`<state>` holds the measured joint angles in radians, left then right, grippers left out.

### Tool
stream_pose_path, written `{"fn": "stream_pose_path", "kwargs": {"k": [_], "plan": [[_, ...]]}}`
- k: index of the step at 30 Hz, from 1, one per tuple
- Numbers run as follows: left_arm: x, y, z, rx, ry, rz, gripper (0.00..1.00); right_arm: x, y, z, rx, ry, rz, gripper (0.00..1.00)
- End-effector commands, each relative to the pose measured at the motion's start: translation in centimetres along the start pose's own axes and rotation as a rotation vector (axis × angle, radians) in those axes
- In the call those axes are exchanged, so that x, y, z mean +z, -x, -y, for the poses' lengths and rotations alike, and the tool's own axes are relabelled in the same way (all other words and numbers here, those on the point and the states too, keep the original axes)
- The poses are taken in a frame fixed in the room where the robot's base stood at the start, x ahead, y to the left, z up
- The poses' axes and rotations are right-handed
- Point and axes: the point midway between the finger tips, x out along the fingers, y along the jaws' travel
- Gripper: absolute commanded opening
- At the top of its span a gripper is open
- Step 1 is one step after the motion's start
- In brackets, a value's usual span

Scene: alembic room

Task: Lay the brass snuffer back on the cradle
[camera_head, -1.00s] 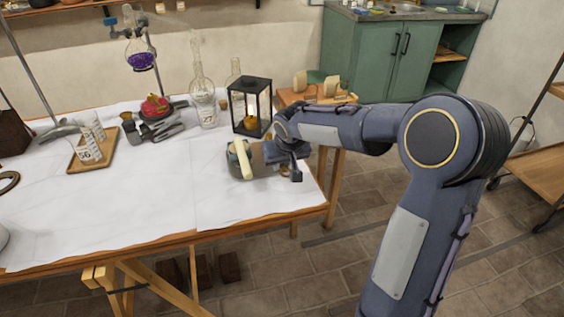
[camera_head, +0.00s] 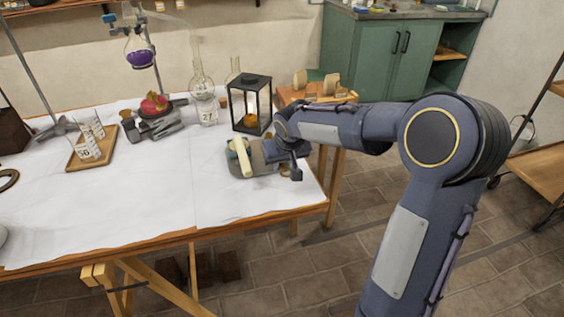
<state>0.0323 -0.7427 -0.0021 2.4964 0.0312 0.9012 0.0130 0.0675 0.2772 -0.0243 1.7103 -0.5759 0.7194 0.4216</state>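My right gripper (camera_head: 284,163) is low over the right end of the table, seen from behind and partly hidden by its own wrist. It is right beside a grey-green object with a cream bar (camera_head: 240,158) along its left side. I cannot tell whether it touches or holds any of this. I cannot make out the brass snuffer or the cradle for certain; either may be hidden by the gripper. My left gripper is not in view.
A black lantern (camera_head: 251,104) with an orange thing inside stands just behind the gripper. Glass flasks (camera_head: 206,105), a grey device (camera_head: 157,122) with a red thing on top and a wooden tray (camera_head: 76,161) stand further left. The white cloth (camera_head: 150,205) in front is clear.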

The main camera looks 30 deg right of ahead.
Motion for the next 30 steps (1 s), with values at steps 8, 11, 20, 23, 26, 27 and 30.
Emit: {"fn": "stream_pose_path", "kwargs": {"k": [8, 11, 20, 23, 26, 27, 30], "plan": [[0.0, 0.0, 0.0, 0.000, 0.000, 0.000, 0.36, 0.0, 0.0, 0.0, 0.000, 0.000, 0.000, 0.43], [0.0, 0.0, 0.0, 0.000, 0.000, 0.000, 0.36, 0.0, 0.0, 0.0, 0.000, 0.000, 0.000, 0.43], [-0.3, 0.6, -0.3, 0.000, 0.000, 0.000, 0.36, -0.1, 3.5, 0.0, -0.001, 0.000, -0.004, 0.43], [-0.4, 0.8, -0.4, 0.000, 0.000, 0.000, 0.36, -0.1, 5.2, 0.0, -0.001, 0.000, -0.004, 0.43], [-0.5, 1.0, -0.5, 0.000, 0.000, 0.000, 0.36, -0.1, 6.6, 0.1, -0.002, 0.001, -0.003, 0.43], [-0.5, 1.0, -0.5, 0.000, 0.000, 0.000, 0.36, -0.1, 7.0, 0.1, -0.001, 0.001, -0.003, 0.43], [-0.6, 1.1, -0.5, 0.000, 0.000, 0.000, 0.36, 0.0, 7.7, 0.0, -0.001, 0.001, -0.001, 0.43]]}}
